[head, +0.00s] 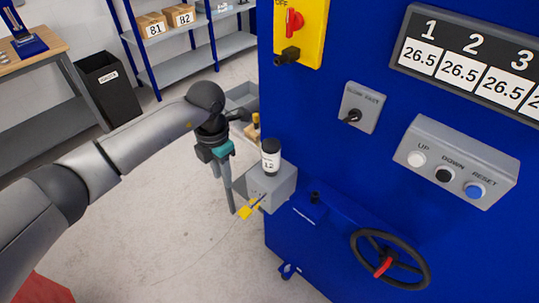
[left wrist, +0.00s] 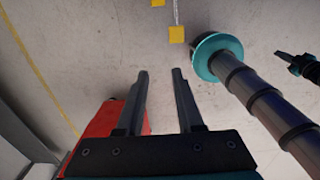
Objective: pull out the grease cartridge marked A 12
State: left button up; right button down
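A small cartridge with a black cap and a white label (head: 271,157) stands upright on a grey box on the side of the blue machine. Its label seems to read 12; I cannot make out a letter. My left gripper (head: 227,192) points down in the head view, to the left of the grey box and apart from the cartridge. In the left wrist view my left gripper (left wrist: 160,76) has its two fingers apart with nothing between them. The cartridge is not seen in that view. My right gripper cannot be made out clearly.
An amber item (head: 256,122) shows behind the cartridge. The blue machine (head: 330,140) fills the right, with a handwheel (head: 390,259). A black bin (head: 112,88) stands by the workbench (head: 38,50). Floor is clear left of the machine.

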aim_at(271, 147)
jog(key=i+j, duration=0.2)
jog(key=j, duration=0.2)
jog(key=i+j, duration=0.15)
jog(key=j, duration=0.25)
jog(key=i+j, duration=0.2)
jog(key=j, duration=0.15)
jog(key=i+j, duration=0.15)
jog(key=j, duration=0.25)
jog(key=i+j, duration=0.2)
jog(key=j, duration=0.2)
jog(key=i+j, duration=0.15)
jog(key=j, duration=0.25)
jog(key=i+j, duration=0.2)
jog(key=j, duration=0.2)
jog(key=i+j, duration=0.15)
jog(key=j, duration=0.2)
jog(key=j+z, duration=0.1)
jog(key=z, duration=2.9)
jog(key=i+j, duration=0.1)
jog(key=i, duration=0.45)
